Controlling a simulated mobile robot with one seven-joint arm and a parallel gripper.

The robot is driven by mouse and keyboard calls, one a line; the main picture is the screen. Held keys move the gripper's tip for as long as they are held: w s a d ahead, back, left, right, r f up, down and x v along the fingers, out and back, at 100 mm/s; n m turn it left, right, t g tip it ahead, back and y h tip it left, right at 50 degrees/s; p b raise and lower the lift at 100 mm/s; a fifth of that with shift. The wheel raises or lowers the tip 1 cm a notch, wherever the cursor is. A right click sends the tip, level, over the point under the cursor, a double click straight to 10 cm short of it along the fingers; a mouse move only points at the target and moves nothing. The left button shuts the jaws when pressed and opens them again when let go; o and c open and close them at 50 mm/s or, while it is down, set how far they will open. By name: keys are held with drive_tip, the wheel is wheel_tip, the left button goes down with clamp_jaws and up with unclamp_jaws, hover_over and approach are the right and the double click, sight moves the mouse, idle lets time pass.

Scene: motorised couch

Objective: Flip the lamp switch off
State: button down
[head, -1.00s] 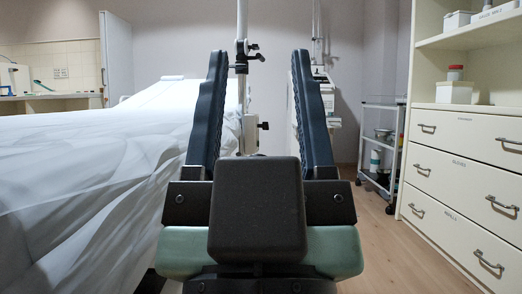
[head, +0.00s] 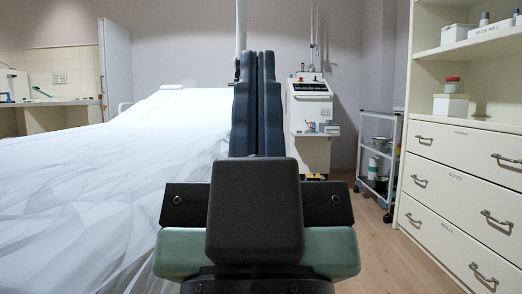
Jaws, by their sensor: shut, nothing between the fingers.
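My gripper (head: 257,62) is in the middle of the head view, its two dark ribbed fingers together and pointing ahead, with nothing seen between them. Behind the fingertips a pale upright pole (head: 241,25) rises out of the top of the picture. The fingers cover the lower pole, so its clamp and small box with a knob, seen earlier, are hidden. No lamp head is in view. I cannot see the switch or its position, nor tell whether the fingers touch the pole.
A bed with a white sheet (head: 110,165) fills the left. A white machine (head: 309,110) stands behind, right of the fingers. A cart (head: 377,150) and a cream drawer cabinet (head: 460,185) stand at the right. Some wooden floor (head: 385,260) is clear before the cabinet.

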wheel_tip(320, 180, up, 26)
drive_tip(key=p, duration=2.3)
drive_tip(key=shift+f, duration=0.15)
drive_tip(key=shift+w, duration=0.1)
